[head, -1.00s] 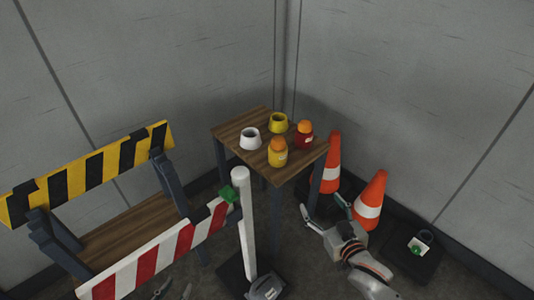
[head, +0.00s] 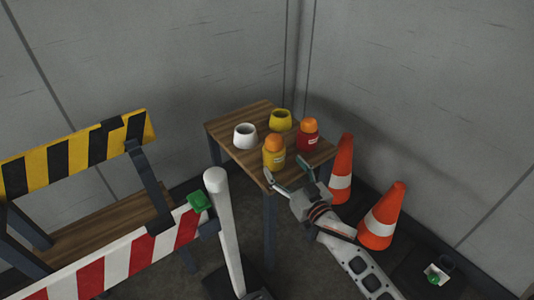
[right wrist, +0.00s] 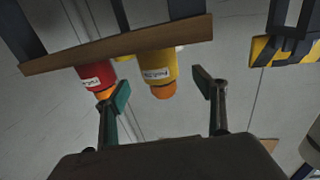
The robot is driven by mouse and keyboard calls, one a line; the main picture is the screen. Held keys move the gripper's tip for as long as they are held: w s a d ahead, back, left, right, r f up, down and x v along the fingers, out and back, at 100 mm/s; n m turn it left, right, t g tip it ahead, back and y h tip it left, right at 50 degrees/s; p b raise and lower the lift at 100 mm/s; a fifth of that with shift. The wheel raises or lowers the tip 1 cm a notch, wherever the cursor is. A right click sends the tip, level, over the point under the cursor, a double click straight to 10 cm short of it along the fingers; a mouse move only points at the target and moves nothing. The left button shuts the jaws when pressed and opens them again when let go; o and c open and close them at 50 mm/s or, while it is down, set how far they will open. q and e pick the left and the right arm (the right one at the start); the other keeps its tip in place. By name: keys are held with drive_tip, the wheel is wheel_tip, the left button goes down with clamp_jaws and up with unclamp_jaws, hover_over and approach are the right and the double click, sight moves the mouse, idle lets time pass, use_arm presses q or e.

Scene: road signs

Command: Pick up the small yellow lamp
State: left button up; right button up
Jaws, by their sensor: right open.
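The small yellow lamp (head: 274,157) has an orange cap and a white label and stands upright near the front edge of the wooden table (head: 240,112). In the right wrist view the lamp (right wrist: 156,68) appears upside down, its orange cap between the directions of the two fingers. My right gripper (head: 288,176) is open and empty at the table's front right edge, just in front of the lamp. The fingers also show spread apart in the right wrist view (right wrist: 161,92). They do not visibly touch the lamp. My left gripper is not in view.
A red lamp with an orange cap (head: 308,138), a yellow pot (head: 281,120) and a white pot (head: 245,137) share the table. Two traffic cones (head: 381,220) stand right. A white post (head: 222,225) and striped barriers (head: 75,160) stand left.

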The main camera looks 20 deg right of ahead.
sight(279, 162)
drive_tip(key=shift+w+a, duration=0.2)
drive_tip(key=shift+w, duration=0.95)
drive_tip(key=w+b, duration=0.1)
drive_tip(key=w, duration=0.1)
drive_tip(key=w+f+b, duration=0.1)
drive_tip(key=w, duration=0.1)
drive_tip(key=shift+w+a, duration=0.2)
drive_tip(key=shift+w, duration=0.05)
drive_tip(key=shift+w+a+r, duration=0.1)
drive_tip(key=shift+w+r, duration=0.15)
drive_tip(key=shift+w, duration=0.2)
drive_tip(key=shift+r, duration=0.1)
drive_tip(key=c, duration=1.4)
